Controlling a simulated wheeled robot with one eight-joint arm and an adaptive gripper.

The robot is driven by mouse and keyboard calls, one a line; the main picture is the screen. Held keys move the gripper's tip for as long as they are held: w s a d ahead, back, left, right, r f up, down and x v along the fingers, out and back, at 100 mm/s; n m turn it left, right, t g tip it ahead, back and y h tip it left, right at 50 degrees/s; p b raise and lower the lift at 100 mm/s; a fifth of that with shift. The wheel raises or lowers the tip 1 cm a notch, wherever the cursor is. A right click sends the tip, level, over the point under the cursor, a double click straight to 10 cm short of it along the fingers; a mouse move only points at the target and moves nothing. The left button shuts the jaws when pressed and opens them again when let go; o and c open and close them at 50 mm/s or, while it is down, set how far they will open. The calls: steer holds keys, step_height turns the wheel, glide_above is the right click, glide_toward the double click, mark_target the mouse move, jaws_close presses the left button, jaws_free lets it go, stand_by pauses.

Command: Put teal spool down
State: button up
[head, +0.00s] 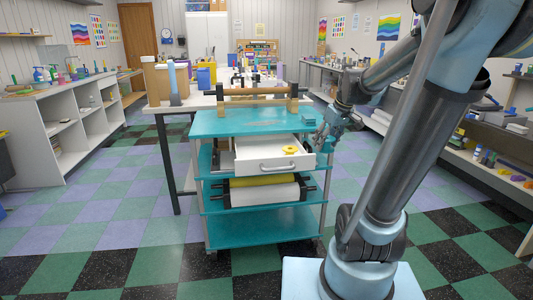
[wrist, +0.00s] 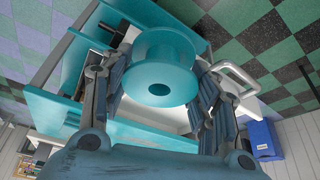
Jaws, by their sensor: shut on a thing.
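The teal spool (wrist: 165,72) sits between the two fingers of my gripper (wrist: 160,98) in the wrist view. Its round flange and dark centre hole face the camera. My gripper is shut on it, one finger on each side. In the head view my gripper (head: 328,132) is at the right side of the teal cart (head: 235,122), near the open white drawer (head: 262,169). The spool is hard to make out there. In the wrist view the spool covers part of the drawer, so I cannot tell the exact gap between them.
A yellow ring-shaped piece (head: 290,150) lies in the drawer. The drawer's handle (head: 273,168) sticks out at the front, and also shows in the wrist view (wrist: 240,76). Rolls (head: 265,193) hang below the drawer.

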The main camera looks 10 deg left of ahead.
steer(key=shift+w+a, duration=0.1)
steer(key=shift+a, duration=0.2)
